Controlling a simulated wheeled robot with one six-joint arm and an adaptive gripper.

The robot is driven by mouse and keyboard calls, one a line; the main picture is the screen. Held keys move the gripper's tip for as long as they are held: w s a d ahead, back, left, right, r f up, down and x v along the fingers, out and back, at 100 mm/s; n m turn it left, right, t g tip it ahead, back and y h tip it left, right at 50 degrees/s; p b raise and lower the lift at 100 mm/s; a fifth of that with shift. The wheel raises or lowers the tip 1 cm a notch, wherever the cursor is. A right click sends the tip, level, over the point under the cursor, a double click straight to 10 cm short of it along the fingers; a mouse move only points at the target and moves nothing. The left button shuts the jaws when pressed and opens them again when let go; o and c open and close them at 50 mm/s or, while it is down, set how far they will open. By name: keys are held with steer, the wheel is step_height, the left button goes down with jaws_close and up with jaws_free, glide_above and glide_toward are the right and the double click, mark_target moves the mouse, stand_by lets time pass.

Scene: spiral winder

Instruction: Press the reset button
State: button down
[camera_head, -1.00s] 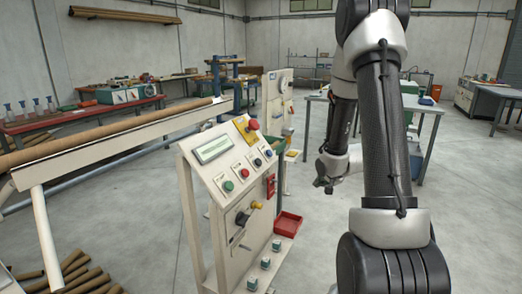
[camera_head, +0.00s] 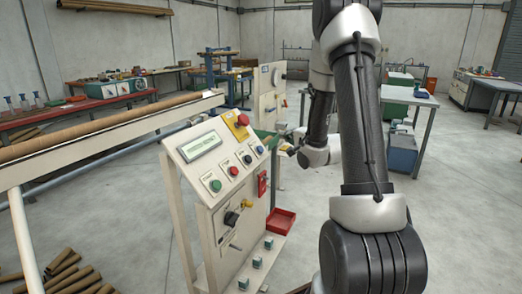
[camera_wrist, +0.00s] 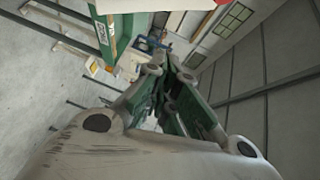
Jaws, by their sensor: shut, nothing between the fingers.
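The pale control panel (camera_head: 196,168) faces me with a small display (camera_head: 199,147). A slanting row holds a green button (camera_head: 215,186), a red button (camera_head: 233,170), a black knob (camera_head: 248,159) and a blue button (camera_head: 260,150). The small labels are too blurred to tell which is the reset button. A large red mushroom button on yellow (camera_head: 242,120) sits above them. My gripper (camera_head: 287,145) is to the right of the panel, apart from the blue button and partly hard to make out. In the wrist view my gripper (camera_wrist: 166,70) is shut and empty.
A red bin (camera_head: 281,222) sits low beside the panel. A long beam with a brown tube (camera_head: 100,126) runs to the left. Cardboard tubes (camera_head: 70,275) lie on the floor. A table (camera_head: 408,97) stands behind my arm. The floor to the right is clear.

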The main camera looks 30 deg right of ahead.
mark_target(260, 149)
steer(key=w+a+f, duration=0.4)
steer(key=w+f, duration=0.1)
steer(key=shift+w+f, duration=0.15)
steer(key=shift+f, duration=0.2)
steer(key=shift+a, duration=0.1)
stand_by(1.5)
steer(key=shift+w+a+f, duration=0.15)
steer(key=shift+w+f, duration=0.1)
steer(key=shift+w+a+f, duration=0.2)
steer(key=shift+w+f, duration=0.05)
stand_by(0.8)
stand_by(0.3)
steer(key=shift+s+d+r, duration=0.35)
steer(key=shift+s+r, duration=0.15)
steer(key=shift+r, duration=0.05)
